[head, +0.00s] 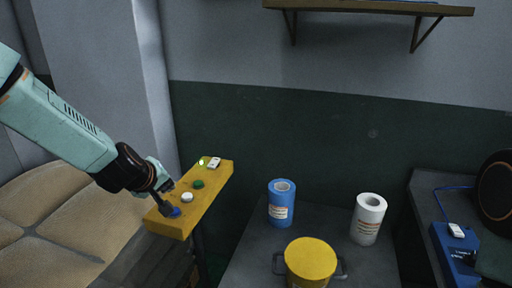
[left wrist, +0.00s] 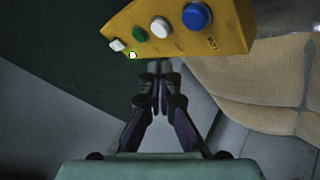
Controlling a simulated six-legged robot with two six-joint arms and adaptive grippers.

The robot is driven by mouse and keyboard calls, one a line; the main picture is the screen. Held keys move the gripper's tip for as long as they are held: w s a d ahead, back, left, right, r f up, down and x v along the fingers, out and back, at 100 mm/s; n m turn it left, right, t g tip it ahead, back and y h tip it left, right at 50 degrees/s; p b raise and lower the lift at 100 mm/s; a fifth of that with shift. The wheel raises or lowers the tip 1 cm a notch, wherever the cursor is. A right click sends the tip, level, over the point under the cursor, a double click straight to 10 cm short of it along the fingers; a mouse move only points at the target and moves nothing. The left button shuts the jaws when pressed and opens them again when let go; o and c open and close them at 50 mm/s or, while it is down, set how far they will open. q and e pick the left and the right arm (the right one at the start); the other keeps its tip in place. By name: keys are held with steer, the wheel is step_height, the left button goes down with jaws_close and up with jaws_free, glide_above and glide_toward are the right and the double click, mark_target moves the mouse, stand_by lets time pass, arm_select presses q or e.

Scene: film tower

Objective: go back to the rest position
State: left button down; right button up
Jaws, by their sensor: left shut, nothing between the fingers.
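My left gripper (head: 168,208) comes in from the left, its fingers shut together and empty. It is at the near end of a yellow control box (head: 210,190), beside the blue button (head: 174,212). I cannot tell whether it touches the box. In the left wrist view the closed fingertips (left wrist: 158,69) lie just off the edge of the box (left wrist: 232,36), apart from the blue button (left wrist: 197,16). The box also bears a white button (head: 187,197), a green button (head: 198,184), a white switch (head: 214,163) and a small lit lamp (head: 201,162). My right gripper is not in view.
A padded tan seat (head: 50,215) lies under my left arm. A dark table (head: 325,225) holds a blue roll (head: 281,205), a white roll (head: 368,218) and a yellow-lidded pot (head: 310,260). A blue device (head: 455,250) stands at right. A shelf (head: 370,8) hangs above.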

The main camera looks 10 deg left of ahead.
arm_select(q)
steer(key=shift+s, duration=0.15)
steer(key=s+d+f+m+g+h+b, duration=0.1)
steer(key=s+d+f+m+g+b, duration=0.15)
steer(key=s+d+f, duration=0.45)
steer(key=s+d+f+m+g+b, duration=0.1)
steer(key=s+d+f+m+b, duration=0.2)
steer(key=s+f, duration=0.85)
steer(key=s+d+f+m+g+b, duration=0.1)
steer(key=s+f+m+g, duration=0.1)
steer(key=s+f, duration=0.5)
steer(key=s+d+f+m+g+b, duration=0.2)
steer(key=s+f, duration=0.6)
steer(key=s, duration=0.5)
steer(key=shift+s+d+g, duration=0.15)
steer(key=shift+s+g, duration=0.2)
steer(key=shift+g, duration=0.5)
steer(key=shift+m, duration=0.25)
